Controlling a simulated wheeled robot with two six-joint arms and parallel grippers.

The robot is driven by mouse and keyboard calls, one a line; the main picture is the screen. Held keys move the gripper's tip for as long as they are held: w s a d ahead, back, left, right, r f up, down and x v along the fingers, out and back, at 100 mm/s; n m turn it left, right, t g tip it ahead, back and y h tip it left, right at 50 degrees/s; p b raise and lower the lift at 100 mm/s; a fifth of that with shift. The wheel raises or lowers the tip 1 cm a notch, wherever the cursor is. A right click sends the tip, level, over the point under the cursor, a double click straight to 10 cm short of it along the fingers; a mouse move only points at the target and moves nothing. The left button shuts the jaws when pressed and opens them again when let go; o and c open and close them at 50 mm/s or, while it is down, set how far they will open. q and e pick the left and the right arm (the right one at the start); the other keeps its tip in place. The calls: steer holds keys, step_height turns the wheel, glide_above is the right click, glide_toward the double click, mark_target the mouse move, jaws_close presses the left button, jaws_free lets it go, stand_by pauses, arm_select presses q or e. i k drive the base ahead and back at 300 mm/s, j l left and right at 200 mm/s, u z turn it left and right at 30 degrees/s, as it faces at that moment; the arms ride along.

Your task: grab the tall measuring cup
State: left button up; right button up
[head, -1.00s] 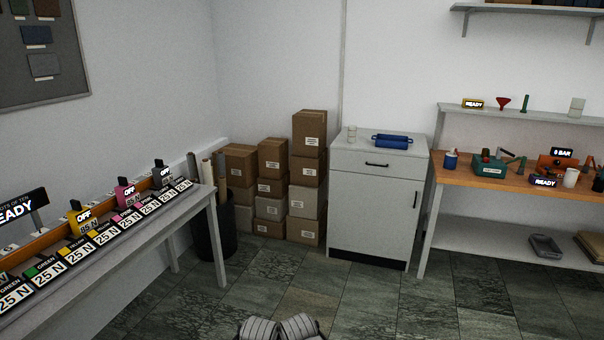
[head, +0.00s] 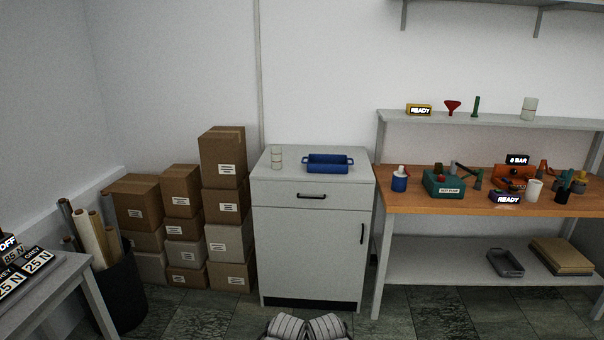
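A tall, narrow pale cylinder (head: 277,157) stands upright at the left of the grey cabinet's top. A wider pale container (head: 529,108) stands on the wall shelf at the right. A white cup (head: 534,190) stands on the wooden bench. They are too small to tell which is the tall measuring cup. Two grey ribbed parts of mine show at the bottom edge, far from all three. No gripper fingers show.
A blue tray with handles (head: 328,164) lies on the cabinet (head: 312,250). The bench (head: 435,203) carries several tools and signs. Stacked cartons (head: 222,197) stand left of the cabinet, and a dark bin of rolls (head: 118,295) stands farther left. Some floor before the cabinet is free.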

mark_target(276, 151)
steer(key=i+z, duration=0.1)
steer(key=i, duration=0.5)
steer(key=i+j+z, duration=0.15)
steer(key=i, duration=0.4)
steer(key=i+j+z, duration=0.1)
steer(key=i, duration=0.5)
